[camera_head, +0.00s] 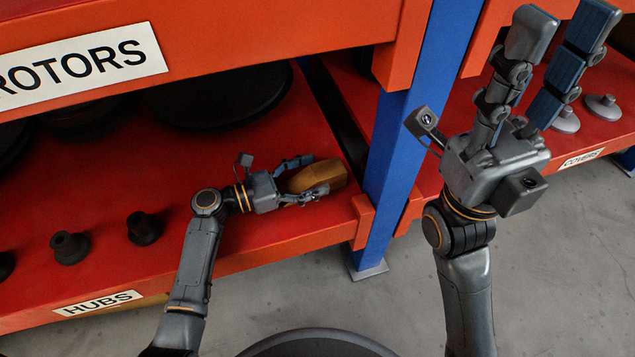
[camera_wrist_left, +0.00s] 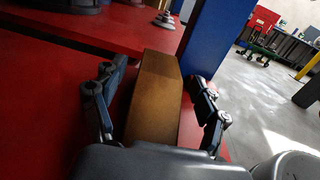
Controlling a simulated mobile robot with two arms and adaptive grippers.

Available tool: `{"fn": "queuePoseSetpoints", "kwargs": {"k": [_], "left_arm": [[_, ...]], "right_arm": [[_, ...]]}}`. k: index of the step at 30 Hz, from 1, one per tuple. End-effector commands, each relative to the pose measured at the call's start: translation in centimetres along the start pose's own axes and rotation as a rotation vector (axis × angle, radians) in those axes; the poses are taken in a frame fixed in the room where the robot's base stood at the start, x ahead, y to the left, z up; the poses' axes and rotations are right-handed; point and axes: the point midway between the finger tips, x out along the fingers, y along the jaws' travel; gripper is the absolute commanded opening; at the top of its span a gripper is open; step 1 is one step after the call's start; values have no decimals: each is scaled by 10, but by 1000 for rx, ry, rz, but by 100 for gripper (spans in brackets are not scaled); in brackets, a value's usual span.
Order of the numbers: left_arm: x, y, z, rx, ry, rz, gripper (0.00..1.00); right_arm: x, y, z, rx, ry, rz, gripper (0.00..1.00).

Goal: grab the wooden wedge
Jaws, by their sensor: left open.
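The wooden wedge (camera_head: 322,176) is a brown block lying on the red lower shelf near its right end, beside the blue post. My left gripper (camera_head: 308,178) reaches in from the left with its fingers open on either side of the wedge. In the left wrist view the wedge (camera_wrist_left: 156,98) stands between the two fingers of the left gripper (camera_wrist_left: 155,112), and gaps show at its sides near the fingertips. The wedge's near end is hidden behind the gripper body. My right gripper (camera_head: 562,45) is raised at the right, fingers spread and empty.
The blue post (camera_head: 408,145) stands just right of the wedge. Dark hubs (camera_head: 145,228) sit on the shelf to the left. A large dark rotor (camera_head: 225,95) lies behind, under the upper shelf beam (camera_head: 250,28). Light-coloured covers (camera_head: 603,106) lie on the right shelf.

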Motion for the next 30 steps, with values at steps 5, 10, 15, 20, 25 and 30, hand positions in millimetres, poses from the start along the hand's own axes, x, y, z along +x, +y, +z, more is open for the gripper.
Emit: {"fn": "queuePoseSetpoints", "kwargs": {"k": [5, 10, 15, 20, 25, 30], "left_arm": [[2, 0, 1, 0, 1, 0, 74], [2, 0, 0, 0, 1, 0, 53], [2, 0, 0, 0, 1, 0, 19], [2, 0, 1, 0, 0, 0, 10], [2, 0, 2, 0, 0, 0, 10], [2, 0, 11, 1, -1, -1, 10]], "right_arm": [[1, 0, 0, 0, 1, -1, 36], [1, 0, 0, 0, 1, -1, 36], [1, 0, 0, 0, 1, -1, 36], [1, 0, 0, 0, 1, -1, 36], [2, 0, 0, 0, 2, -1, 36], [6, 1, -2, 1, 1, 4, 36]]}}
